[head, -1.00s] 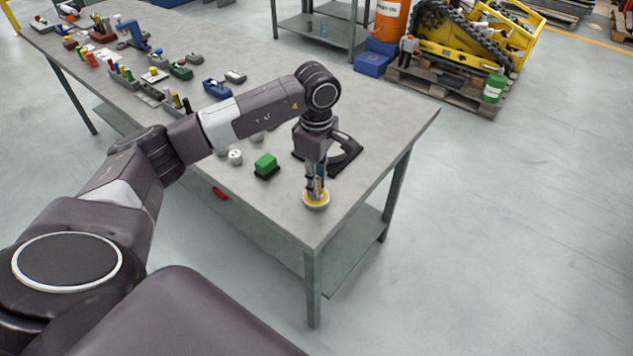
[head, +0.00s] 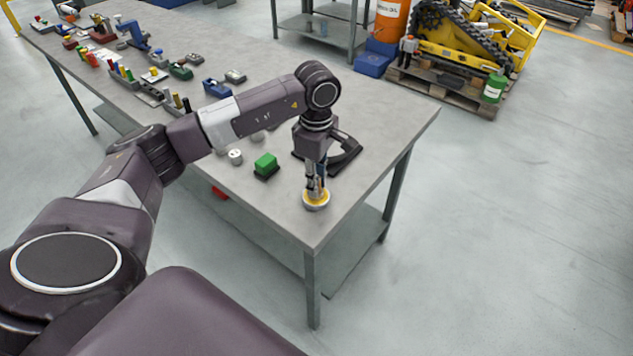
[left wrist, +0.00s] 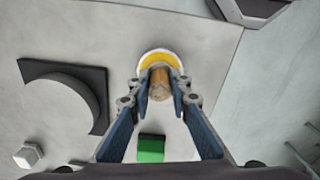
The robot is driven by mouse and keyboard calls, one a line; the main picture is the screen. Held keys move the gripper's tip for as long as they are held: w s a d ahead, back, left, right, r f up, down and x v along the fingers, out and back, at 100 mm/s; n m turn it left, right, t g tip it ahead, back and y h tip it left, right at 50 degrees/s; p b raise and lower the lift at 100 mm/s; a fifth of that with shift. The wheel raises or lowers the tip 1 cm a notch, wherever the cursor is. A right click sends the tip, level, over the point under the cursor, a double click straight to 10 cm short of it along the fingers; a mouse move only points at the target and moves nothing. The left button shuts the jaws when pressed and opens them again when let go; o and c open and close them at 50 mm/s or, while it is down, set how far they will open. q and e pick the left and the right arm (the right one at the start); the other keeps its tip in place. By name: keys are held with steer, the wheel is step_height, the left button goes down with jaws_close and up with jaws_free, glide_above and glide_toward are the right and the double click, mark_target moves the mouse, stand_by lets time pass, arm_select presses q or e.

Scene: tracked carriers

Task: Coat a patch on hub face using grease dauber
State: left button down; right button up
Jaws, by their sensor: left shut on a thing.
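My left gripper (head: 315,187) points down near the table's front corner. It is shut on the grease dauber (left wrist: 161,84), whose brown, wood-like handle shows between the fingertips in the left wrist view. The dauber's lower end is over a round, shallow yellow dish with a pale rim (head: 316,205); it also shows in the left wrist view (left wrist: 152,58). I cannot tell whether the dauber touches the yellow. A grey round face on a dark square plate, likely the hub face (left wrist: 57,101), lies beside the gripper. In the head view my arm partly hides its dark plate (head: 345,160). My right gripper is out of view.
A green block on a black base (head: 265,163) stands left of the gripper. A small white piece (head: 235,157) is near it. Several tools and fixtures line the table's far left. The grey table (head: 400,115) is clear toward the back right.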

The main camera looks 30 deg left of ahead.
arm_select(q)
steer(key=shift+s, duration=0.1)
stand_by(0.3)
steer(key=shift+r+p, duration=0.55)
steer(key=shift+r, duration=0.2)
steer(key=shift+r+p, duration=1.35)
steer(key=shift+r, duration=1.45)
steer(key=shift+f, duration=0.1)
